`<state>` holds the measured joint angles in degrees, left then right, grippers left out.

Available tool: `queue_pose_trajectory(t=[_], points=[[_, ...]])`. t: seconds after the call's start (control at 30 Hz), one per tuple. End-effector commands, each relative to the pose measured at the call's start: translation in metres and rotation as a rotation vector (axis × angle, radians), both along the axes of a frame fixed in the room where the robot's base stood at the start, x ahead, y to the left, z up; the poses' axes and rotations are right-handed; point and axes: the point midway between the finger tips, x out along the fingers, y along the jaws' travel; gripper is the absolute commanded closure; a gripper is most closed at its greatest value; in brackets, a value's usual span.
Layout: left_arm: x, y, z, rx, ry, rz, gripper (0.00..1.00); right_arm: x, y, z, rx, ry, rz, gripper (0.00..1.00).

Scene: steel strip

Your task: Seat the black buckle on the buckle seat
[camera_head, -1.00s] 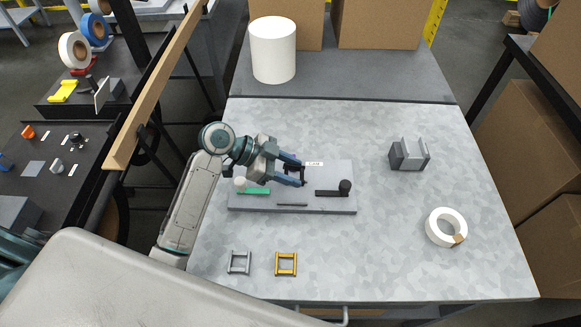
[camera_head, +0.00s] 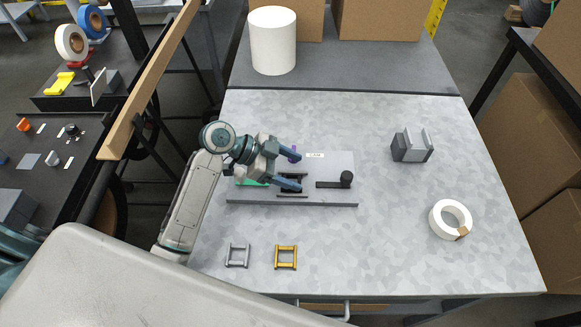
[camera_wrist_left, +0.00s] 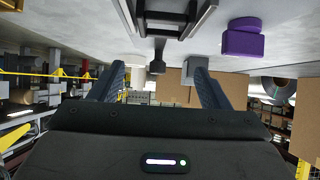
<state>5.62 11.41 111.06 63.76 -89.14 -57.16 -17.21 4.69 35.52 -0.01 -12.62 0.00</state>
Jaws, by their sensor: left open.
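The seat itself is hidden. My left gripper (camera_head: 297,170) is open, with its fingers apart around the buckle area; the lower finger covers part of the buckle. In the left wrist view the buckle's dark frame (camera_wrist_left: 173,29) lies above and beyond the open fingers, and no finger clearly touches it. I cannot tell whether it sits fully down. My right gripper is not in view.
Silver (camera_head: 237,256) and gold (camera_head: 286,257) buckles lie in front. A grey bracket (camera_head: 411,148) and tape roll (camera_head: 451,219) stand right; between is clear.

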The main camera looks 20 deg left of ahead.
Motion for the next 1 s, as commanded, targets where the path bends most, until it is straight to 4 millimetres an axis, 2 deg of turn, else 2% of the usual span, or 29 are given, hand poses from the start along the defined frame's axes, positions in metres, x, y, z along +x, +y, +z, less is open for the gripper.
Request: queue_pose_trajectory(t=[0.13, 0.23, 0.43, 0.5, 0.8, 1.0], points=[[0.000, 0.000, 0.002, 0.000, 0.000, 0.000, 0.30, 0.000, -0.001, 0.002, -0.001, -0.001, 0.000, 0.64], [0.000, 0.000, 0.011, 0.000, -0.001, -0.001, 0.30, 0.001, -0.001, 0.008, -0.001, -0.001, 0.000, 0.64], [0.000, 0.000, 0.046, 0.000, -0.002, -0.001, 0.30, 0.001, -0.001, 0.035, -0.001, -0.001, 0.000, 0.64], [-0.021, -0.006, 0.039, 0.000, 0.004, -0.001, 0.30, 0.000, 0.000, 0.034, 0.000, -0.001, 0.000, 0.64], [-0.090, -0.027, 0.044, -0.003, 0.003, 0.000, 0.30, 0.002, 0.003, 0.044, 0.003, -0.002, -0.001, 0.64], [-0.128, -0.038, 0.048, -0.002, 0.002, -0.001, 0.30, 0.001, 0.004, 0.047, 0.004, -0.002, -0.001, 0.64]])
